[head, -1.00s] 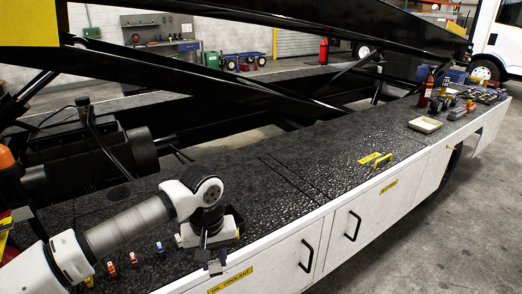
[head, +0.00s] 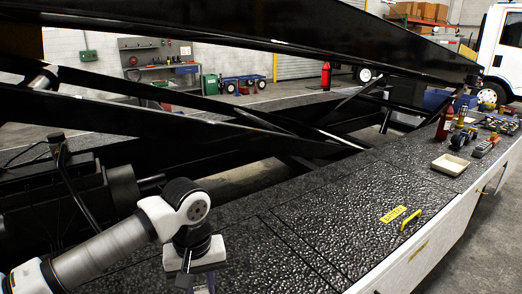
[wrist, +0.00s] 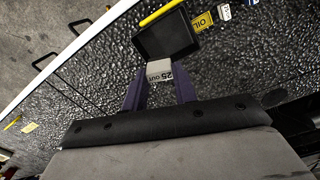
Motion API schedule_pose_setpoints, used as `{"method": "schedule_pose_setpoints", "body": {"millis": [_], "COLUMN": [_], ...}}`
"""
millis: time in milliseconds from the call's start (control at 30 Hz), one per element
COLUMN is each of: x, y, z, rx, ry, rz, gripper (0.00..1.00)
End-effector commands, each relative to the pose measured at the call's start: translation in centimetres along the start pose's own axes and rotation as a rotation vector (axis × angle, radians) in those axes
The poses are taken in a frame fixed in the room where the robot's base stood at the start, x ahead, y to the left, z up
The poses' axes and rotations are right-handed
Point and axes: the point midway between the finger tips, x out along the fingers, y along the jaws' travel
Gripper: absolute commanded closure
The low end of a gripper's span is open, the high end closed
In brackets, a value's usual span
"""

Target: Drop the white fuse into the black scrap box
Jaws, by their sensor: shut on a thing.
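The white fuse (wrist: 160,71) sits between the two purple-grey fingers of my gripper (wrist: 160,84) in the wrist view. Dark printing shows on its face. My gripper is shut on it. The black scrap box (wrist: 164,36) is an open, dark square box just beyond the fuse in that view, and the fuse overlaps its near edge in the picture. I cannot tell how high the fuse is above it. In the head view my gripper (head: 198,284) is at the bottom edge, partly cut off. The fuse and the box do not show there.
The textured black deck (head: 300,235) is mostly clear. A cream tray (head: 450,165), a red bottle (head: 444,122) and several tools stand farther right. Black lift beams (head: 230,125) cross behind my arm.

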Motion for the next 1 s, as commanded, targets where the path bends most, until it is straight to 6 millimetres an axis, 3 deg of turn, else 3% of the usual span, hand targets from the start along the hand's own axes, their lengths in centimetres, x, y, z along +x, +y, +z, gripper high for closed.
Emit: {"method": "schedule_pose_setpoints", "body": {"millis": [267, 733, 1000], "x": [0.7, 5.6, 6.0], "y": [0.0, 0.0, 0.0], "z": [0.0, 0.0, 0.0], "rx": [0.0, 0.0, 0.0], "ry": [0.0, -0.001, 0.0], "rz": [0.0, 0.001, 0.0], "gripper": [0.93, 0.93, 0.93]}}
